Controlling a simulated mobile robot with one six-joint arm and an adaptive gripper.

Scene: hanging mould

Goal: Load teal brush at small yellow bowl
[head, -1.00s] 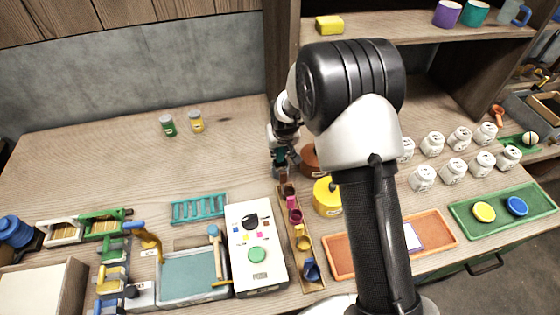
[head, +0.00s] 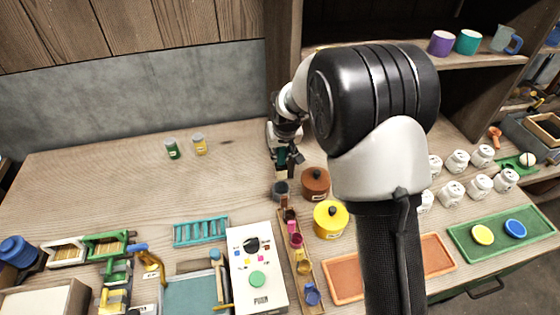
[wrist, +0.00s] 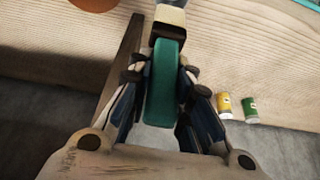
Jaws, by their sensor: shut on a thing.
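My gripper (wrist: 158,95) is shut on the teal brush (wrist: 161,85). Its teal handle lies between the fingers, with a dark band and a pale head beyond them in the wrist view. The small yellow bowl (head: 304,267) sits in the narrow wooden rack (head: 312,283), between a magenta bowl (head: 296,240) and a blue bowl (head: 312,294). My gripper is well apart from the yellow bowl.
A brown lidded pot (head: 315,184) and a yellow lidded pot (head: 330,220) stand right of the rack. A white panel box (head: 262,290) stands left of it. Two small jars (head: 199,144) stand farther back. My arm hides part of the orange tray (head: 436,255).

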